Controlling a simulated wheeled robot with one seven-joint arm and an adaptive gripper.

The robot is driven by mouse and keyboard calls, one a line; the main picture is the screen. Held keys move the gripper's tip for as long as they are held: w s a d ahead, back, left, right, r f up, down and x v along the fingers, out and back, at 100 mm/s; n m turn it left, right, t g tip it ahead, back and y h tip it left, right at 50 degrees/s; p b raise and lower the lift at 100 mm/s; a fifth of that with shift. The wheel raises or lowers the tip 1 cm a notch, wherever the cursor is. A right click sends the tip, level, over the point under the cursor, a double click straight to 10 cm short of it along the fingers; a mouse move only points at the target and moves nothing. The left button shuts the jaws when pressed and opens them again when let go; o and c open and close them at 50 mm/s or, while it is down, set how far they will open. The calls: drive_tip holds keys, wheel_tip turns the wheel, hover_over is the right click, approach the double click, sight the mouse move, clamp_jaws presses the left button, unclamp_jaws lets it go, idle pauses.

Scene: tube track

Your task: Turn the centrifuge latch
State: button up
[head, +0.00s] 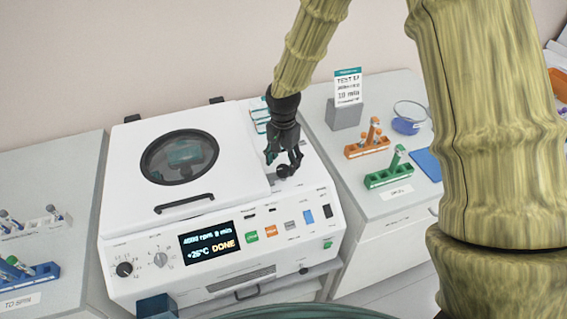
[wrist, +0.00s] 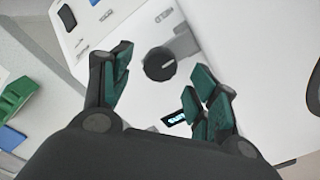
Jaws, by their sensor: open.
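The white centrifuge (head: 120,225) stands in the middle of the head view with its lid (head: 225,150) down. The latch is a round black knob (head: 284,171) on the top face, right of the lid; in the wrist view the knob (wrist: 159,64) lies between and beyond the fingers. My gripper (head: 284,160) is open just above the knob, also seen in the wrist view (wrist: 165,80) with teal pads on both sides. I see no clear contact with the knob. The head view partly hides the knob behind the fingers.
A blue rack (head: 30,284) and a white rack (head: 35,226) stand on the left bench.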

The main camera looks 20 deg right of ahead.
drive_tip(key=shift+f, duration=1.3)
drive_tip(key=c, duration=1)
